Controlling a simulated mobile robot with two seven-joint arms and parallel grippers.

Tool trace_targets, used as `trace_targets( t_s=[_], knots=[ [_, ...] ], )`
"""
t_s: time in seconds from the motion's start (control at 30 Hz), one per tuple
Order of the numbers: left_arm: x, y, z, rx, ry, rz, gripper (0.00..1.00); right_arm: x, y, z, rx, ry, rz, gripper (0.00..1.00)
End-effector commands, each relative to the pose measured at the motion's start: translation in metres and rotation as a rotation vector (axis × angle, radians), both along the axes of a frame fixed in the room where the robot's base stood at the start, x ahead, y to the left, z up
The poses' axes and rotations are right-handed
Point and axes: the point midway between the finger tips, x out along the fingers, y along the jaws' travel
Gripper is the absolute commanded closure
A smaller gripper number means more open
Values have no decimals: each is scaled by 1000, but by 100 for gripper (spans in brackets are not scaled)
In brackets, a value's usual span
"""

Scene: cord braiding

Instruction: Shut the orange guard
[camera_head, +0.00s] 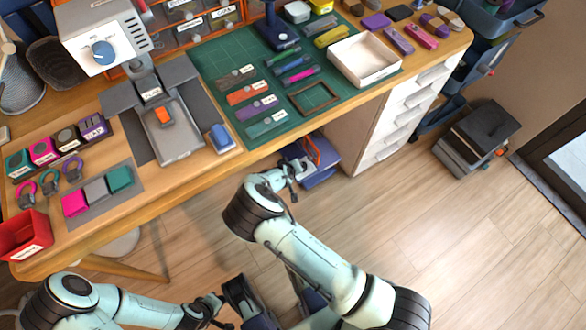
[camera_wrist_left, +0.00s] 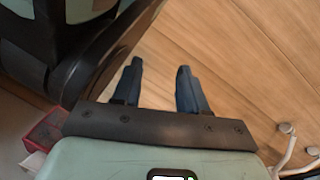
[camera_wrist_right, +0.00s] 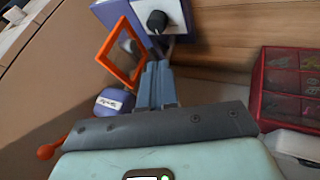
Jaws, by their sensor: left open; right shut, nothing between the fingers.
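The orange guard (camera_wrist_right: 109,39) is a square orange frame in the right wrist view. It stands swung out to the left of a purple and white box (camera_wrist_right: 172,12) with a black knob (camera_wrist_right: 157,21), leaving the knob uncovered. In the head view the guard (camera_head: 313,150) shows small below the desk's front edge. My right gripper (camera_wrist_right: 157,68) is shut and empty, its tips just below the knob and close to the frame's lower right side; I cannot tell whether they touch. My left gripper (camera_wrist_left: 160,70) is open and empty above the wooden floor.
The desk (camera_head: 230,160) with a green mat (camera_head: 215,62) lies above the guard. A purple labelled object (camera_wrist_right: 114,101) sits left of my right fingers, and a red compartment box (camera_wrist_right: 290,85) to the right. White drawers (camera_head: 395,125) stand right of the guard. Floor in front is open.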

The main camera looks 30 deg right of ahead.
Motion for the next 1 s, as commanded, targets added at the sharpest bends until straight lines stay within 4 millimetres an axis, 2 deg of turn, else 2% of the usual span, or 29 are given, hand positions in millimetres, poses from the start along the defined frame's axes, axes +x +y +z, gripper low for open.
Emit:
trace_targets(
  t_s=[0.03, 0.27, 0.4, 0.53, 1.0],
  knots=[
    [-9, 1, -10, -2, 30, 3, 57, 5, -7, -14, 0, 2, -2, 100],
    [-46, 6, -30, -10, 153, 15, 57, 24, -27, -53, 0, 2, -2, 100],
    [-55, 6, -33, -13, 183, 18, 57, 25, -50, -50, 2, -1, -6, 100],
    [-61, 7, -35, -15, 203, 19, 57, 26, -61, -51, 2, 1, -4, 100],
    [-64, 7, -35, -15, 211, 19, 57, 26, -66, -51, 1, 1, 1, 100]
  ],
)
